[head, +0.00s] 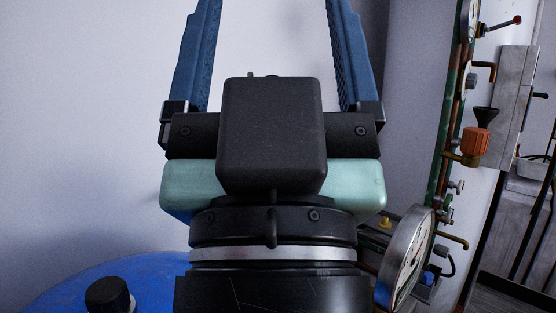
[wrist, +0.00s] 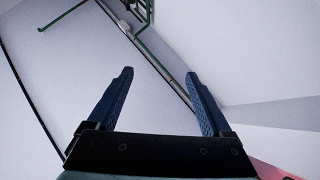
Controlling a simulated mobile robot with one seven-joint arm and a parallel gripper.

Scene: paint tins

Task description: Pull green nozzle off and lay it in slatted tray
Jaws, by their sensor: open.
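My gripper (head: 275,40) fills the middle of the head view and points upward, with its two blue ribbed fingers spread wide and nothing between them. Their tips are cut off by the top edge there. In the wrist view my gripper (wrist: 159,74) is also open and empty, with both fingertips in front of a plain pale surface. I cannot make out the green nozzle or the slatted tray in either view.
Green and copper pipework (head: 452,110) with an orange fitting (head: 474,142) and a round gauge (head: 405,262) stands at the right. A blue rounded object (head: 70,290) with a black cap (head: 108,295) is at lower left. The pale wall (head: 90,100) is bare.

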